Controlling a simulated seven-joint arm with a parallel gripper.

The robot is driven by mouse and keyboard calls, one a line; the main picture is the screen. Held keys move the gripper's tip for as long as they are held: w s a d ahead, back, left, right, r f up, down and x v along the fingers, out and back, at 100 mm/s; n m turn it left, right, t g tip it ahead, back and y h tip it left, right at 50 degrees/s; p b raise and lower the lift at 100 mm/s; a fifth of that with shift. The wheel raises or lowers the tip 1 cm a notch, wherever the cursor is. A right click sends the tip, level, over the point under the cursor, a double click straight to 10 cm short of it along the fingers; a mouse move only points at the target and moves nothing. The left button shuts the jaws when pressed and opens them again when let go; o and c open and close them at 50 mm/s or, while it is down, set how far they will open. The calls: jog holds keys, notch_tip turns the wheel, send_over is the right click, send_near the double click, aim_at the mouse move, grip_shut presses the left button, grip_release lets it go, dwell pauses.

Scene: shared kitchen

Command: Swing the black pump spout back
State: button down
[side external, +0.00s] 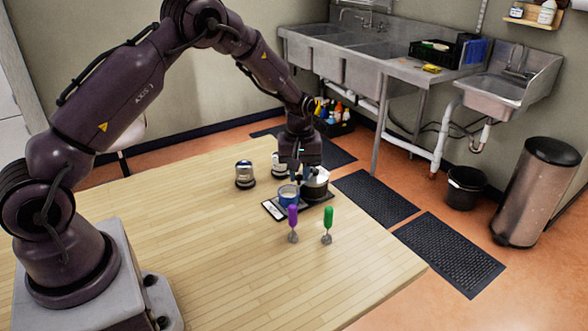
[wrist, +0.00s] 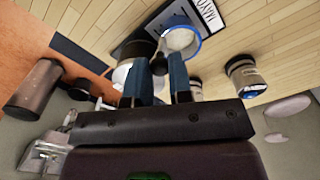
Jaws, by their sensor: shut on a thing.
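The black pump spout (wrist: 159,64) shows between my two blue-grey fingers in the wrist view. It reaches from the top of a white pump container (wrist: 122,75) toward a blue-rimmed cup (wrist: 183,40). In the side view the white container (side external: 316,189) and the blue cup (side external: 289,198) stand side by side on a black tray (side external: 270,210). My gripper (side external: 297,176) points down just above them and is shut on the spout. The gripper body and fingers hide most of the spout in the side view.
Two jars with dark bases, one nearer (side external: 245,175) and one farther (side external: 278,164), stand behind the tray. A purple-handled tool (side external: 293,218) and a green-handled tool (side external: 327,221) stand in front of it. The left and front of the wooden table (side external: 200,250) are clear.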

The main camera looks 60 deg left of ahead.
jog(key=w+d+n, duration=0.4)
jog(key=n, duration=0.6)
jog(key=shift+w+n, duration=0.3)
jog(key=shift+w, duration=0.1)
dwell(0.3)
jog(key=c, duration=1)
grip_release()
notch_tip(320, 180, up, 13)
